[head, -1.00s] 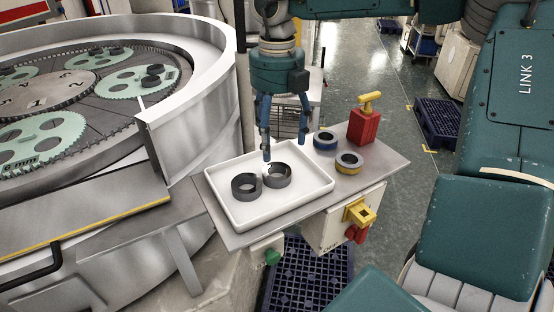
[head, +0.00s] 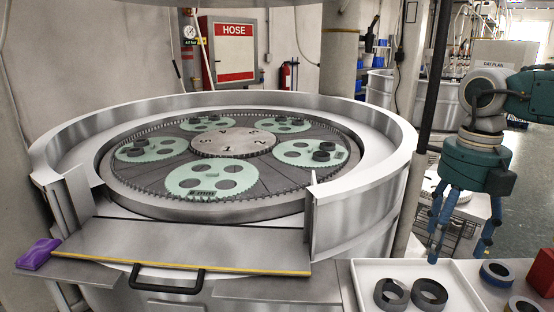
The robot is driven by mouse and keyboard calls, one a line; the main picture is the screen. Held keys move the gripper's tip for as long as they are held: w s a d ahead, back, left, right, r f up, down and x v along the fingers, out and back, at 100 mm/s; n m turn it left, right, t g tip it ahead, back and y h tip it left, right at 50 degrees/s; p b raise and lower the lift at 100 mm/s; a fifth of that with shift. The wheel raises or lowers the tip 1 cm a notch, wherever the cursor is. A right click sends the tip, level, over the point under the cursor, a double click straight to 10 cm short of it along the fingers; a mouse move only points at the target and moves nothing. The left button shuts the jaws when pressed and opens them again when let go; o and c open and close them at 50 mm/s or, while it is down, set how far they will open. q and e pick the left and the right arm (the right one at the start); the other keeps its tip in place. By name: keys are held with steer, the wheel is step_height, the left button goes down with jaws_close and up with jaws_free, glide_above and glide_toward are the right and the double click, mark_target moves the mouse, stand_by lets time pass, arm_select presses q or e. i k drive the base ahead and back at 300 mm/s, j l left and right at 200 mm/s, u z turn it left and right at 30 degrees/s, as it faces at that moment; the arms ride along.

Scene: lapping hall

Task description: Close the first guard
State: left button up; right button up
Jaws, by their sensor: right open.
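The guard (head: 180,242) is a flat grey panel with a yellow front edge and a black bar handle (head: 167,282). It lies folded down nearly flat in front of the round lapping machine (head: 370,180), so the gap in the machine's rim is open. Inside, several pale green carriers (head: 210,178) with dark rings sit around a numbered centre plate (head: 232,142). My right gripper (head: 458,255) is at the right, pointing down, open and empty, near the white tray. It is well away from the handle. My left gripper is out of view.
The white tray (head: 357,291) holds two dark rings (head: 410,293). Blue-edged and yellow-edged rings and a red block (head: 543,278) stand right of it. A purple object (head: 38,253) lies at the left. A dark post (head: 433,90) rises between machine and my right arm.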

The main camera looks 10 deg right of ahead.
mark_target(203, 247)
steer(key=k+l, duration=0.75)
steer(key=l, duration=0.15)
